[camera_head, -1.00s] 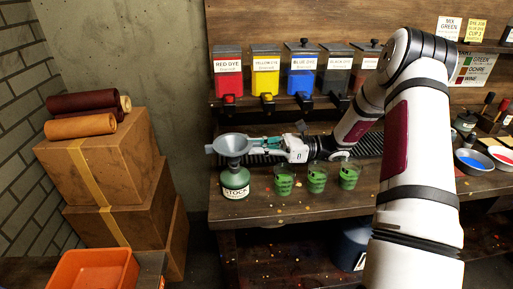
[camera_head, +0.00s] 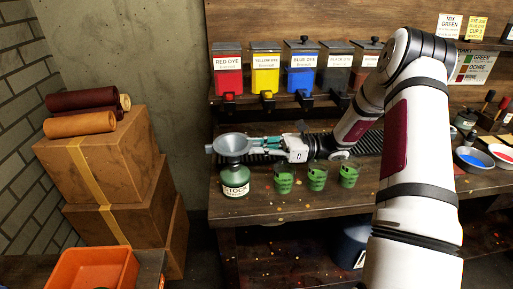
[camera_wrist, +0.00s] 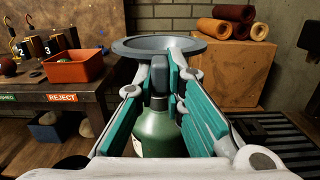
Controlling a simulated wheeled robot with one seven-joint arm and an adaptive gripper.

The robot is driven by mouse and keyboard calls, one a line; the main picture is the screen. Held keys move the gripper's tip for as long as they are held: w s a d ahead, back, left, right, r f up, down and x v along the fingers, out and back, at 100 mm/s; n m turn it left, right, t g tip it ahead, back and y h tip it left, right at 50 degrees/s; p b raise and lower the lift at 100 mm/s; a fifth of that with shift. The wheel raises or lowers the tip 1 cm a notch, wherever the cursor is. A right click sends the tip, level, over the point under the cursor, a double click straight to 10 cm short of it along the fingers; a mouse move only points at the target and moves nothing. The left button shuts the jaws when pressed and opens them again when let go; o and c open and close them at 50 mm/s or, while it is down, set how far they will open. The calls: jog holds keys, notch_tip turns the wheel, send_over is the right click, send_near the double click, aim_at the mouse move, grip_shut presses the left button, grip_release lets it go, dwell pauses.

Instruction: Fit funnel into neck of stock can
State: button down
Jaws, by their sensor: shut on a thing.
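The grey funnel (camera_head: 230,145) is wide side up, directly above the green stock can (camera_head: 235,180), which stands upright at the bench's left front. My gripper (camera_head: 243,147) reaches in from the right and is shut on the funnel. In the wrist view, the funnel's bowl (camera_wrist: 160,43) shows beyond and above my fingertips (camera_wrist: 160,75), and the can (camera_wrist: 155,132) shows below and between the fingers. The funnel looks about level and lined up with the can. The spout and neck are hidden by the fingers, so I cannot tell whether the spout is inside the neck.
Several cups of green liquid (camera_head: 316,178) stand right of the can, in front of my arm. Dye dispensers (camera_head: 266,75) hang behind. Cardboard boxes (camera_head: 100,175) and an orange bin (camera_head: 93,270) are to the left. The bench's front edge is close to the can.

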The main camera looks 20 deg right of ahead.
jog(key=shift+f, duration=0.5)
jog(key=c, duration=1.6)
grip_release()
jog(key=shift+r, duration=0.1)
notch_tip(320, 180, up, 10)
jog(key=shift+f, duration=0.1)
